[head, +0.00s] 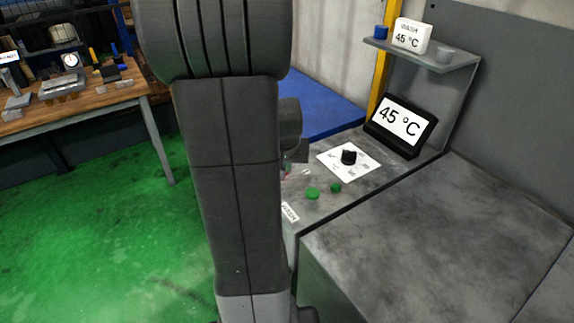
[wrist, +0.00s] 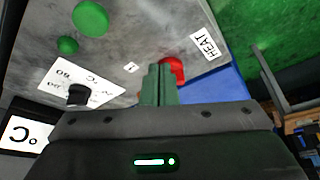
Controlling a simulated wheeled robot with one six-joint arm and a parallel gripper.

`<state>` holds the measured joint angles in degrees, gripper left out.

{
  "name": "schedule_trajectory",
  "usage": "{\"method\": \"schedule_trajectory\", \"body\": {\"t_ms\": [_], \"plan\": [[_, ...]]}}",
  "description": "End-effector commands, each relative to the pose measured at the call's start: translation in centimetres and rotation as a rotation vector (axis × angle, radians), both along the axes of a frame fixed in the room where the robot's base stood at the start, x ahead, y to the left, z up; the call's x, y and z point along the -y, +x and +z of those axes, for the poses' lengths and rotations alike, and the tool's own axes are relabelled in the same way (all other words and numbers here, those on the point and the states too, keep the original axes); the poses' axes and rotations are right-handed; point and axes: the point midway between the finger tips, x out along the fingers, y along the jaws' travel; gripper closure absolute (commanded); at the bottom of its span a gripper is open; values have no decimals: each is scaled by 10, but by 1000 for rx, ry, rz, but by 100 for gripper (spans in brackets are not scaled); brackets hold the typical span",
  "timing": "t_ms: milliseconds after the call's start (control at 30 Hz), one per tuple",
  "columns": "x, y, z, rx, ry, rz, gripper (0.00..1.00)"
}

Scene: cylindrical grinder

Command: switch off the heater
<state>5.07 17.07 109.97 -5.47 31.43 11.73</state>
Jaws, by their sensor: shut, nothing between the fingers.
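In the wrist view, a red control (wrist: 175,68) stands on the grey panel beside a white label (wrist: 206,45) reading HEAT. My gripper (wrist: 158,70) is shut and empty, its fingertips overlapping the left side of the red control in the picture. The fingers hide part of the control, so its shape and whether they touch it cannot be told. In the head view my arm hides most of this area; only a small reddish bit shows beside the arm.
A black knob (head: 348,157) sits on a white dial card. Two green buttons (head: 312,194) are on the same panel, near another label (head: 290,212). A display (head: 400,122) reads 45 °C. A shelf (head: 425,54) holds a 45 °C card and small cylinders. Green floor lies left.

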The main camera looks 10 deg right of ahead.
Motion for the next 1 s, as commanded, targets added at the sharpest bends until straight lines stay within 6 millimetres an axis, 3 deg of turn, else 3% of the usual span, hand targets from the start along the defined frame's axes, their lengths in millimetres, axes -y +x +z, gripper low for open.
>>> {"method": "schedule_trajectory", "body": {"t_ms": [367, 633, 1000], "plan": [[5, 19, -53, -5, 1, -1, 100], [11, 51, -51, -1, 1, -1, 100], [13, 59, -53, 0, 1, -1, 100]]}}
